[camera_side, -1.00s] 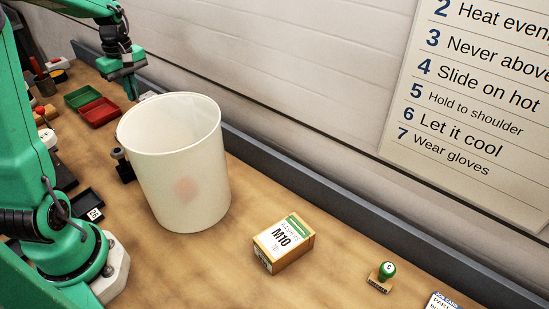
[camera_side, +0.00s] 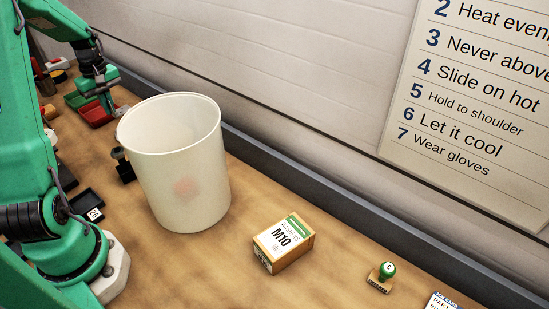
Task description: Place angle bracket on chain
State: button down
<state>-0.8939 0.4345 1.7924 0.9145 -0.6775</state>
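My gripper (camera_side: 107,105) is at the back left, pointing down over the right side of a small red tray (camera_side: 91,117). It is small and partly dark in this view, so I cannot tell whether its fingers are apart or hold something. A small grey thing (camera_side: 123,109) shows just right of the gripper, partly behind a large white bin (camera_side: 178,150); I cannot tell what it is. I cannot make out the angle bracket or the chain. The bin hides part of the bench behind it.
A green tray (camera_side: 75,99) adjoins the red one. A black fitting (camera_side: 123,165) stands left of the bin, and a black tray (camera_side: 86,201) lies nearer. An M10 box (camera_side: 283,244) and a green-handled stamp (camera_side: 383,277) are at right. A grey rail (camera_side: 330,202) edges the bench.

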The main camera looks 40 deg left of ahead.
jog(key=shift+f, duration=2.05)
jog(key=c, duration=2.1)
grip_release()
jog(key=shift+f, duration=0.15)
jog(key=o, duration=0.4)
notch_tip(320, 180, up, 12)
jog(key=shift+r, duration=0.15)
